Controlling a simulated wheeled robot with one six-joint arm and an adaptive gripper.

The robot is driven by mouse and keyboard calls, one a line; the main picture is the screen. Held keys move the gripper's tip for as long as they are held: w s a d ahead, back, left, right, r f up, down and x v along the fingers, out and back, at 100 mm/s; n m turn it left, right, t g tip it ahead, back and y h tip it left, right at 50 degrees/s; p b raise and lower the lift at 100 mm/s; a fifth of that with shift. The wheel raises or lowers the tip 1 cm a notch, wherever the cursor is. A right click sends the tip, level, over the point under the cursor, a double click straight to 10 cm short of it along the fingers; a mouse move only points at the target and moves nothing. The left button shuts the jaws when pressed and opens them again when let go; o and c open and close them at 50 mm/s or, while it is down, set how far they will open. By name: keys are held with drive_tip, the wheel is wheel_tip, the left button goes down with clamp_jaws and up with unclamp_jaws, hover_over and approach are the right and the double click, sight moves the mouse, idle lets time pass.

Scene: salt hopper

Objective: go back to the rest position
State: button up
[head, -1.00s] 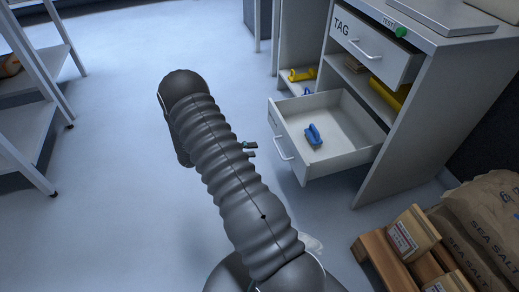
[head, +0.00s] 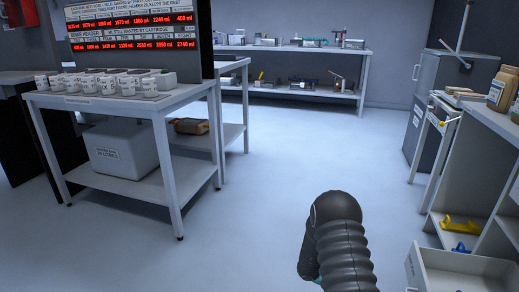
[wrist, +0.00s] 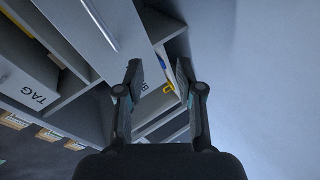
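My gripper (wrist: 160,78) shows in the wrist view with its two dark fingers spread apart and nothing held between them. Beyond the fingers is the grey cabinet with a drawer front marked TAG (wrist: 38,97) at the left. In the head view my dark ribbed arm rises from the bottom, right of centre; the gripper is mostly hidden behind it. An open drawer (head: 428,272) stands out at the lower right of the head view, cut off by the frame edge.
A white table (head: 180,101) with several small cups stands at the left, a grey bin (head: 122,150) on its lower shelf. A long bench (head: 300,88) runs along the back. A grey cabinet (head: 445,85) stands at the right. The floor between is clear.

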drive_tip(key=w+a+f+t+y, duration=0.4)
drive_tip(key=w+a+t+y, duration=0.2)
drive_tip(key=w+a, duration=0.15)
drive_tip(key=s+a+r+n+y, duration=0.1)
drive_tip(key=s+a+r+y, duration=0.2)
drive_tip(key=a+r+y, duration=0.8)
drive_tip(key=s+a+r+n+h, duration=0.1)
drive_tip(key=s+r+n+h, duration=0.1)
drive_tip(key=s+r, duration=1.3)
drive_tip(key=s+a+r+n+t+h, duration=0.1)
drive_tip(key=s+a+r+n+h, duration=0.1)
drive_tip(key=s+r, duration=1.4)
drive_tip(key=shift+s+a+r+n+t+p, duration=0.3)
drive_tip(key=shift+r+n+p, duration=0.1)
drive_tip(key=shift+r, duration=0.25)
